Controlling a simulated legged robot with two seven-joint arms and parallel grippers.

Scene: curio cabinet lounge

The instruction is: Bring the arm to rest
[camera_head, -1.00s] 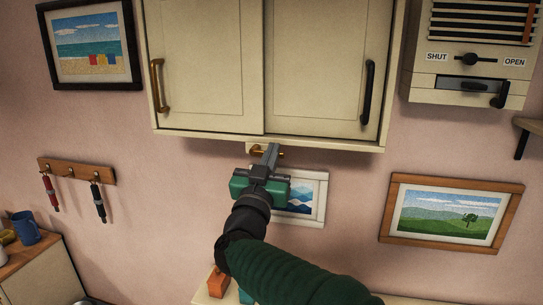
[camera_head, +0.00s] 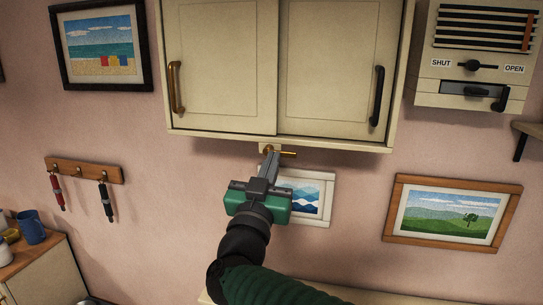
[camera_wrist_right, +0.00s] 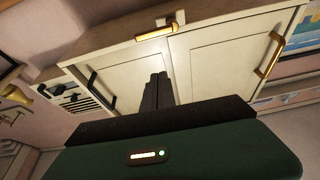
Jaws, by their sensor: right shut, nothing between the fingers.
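My right gripper (camera_head: 269,158) is in the middle of the head view, with its fingers shut and nothing between them. Its fingertips overlap the brass latch (camera_head: 288,153) under the cream wall cabinet (camera_head: 226,118); whether they touch it cannot be told there. In the right wrist view the shut fingers (camera_wrist_right: 158,78) point toward the cabinet doors (camera_wrist_right: 215,55), and the brass latch (camera_wrist_right: 155,33) shows apart from them. My left gripper is not in view.
A small blue-and-white picture (camera_head: 318,208) hangs just behind the gripper. A landscape picture (camera_head: 450,212) hangs to the right, below a vent panel (camera_head: 440,88). A hook rail (camera_head: 85,168) with hanging tools is at left. Bare pink wall (camera_head: 160,200) lies between.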

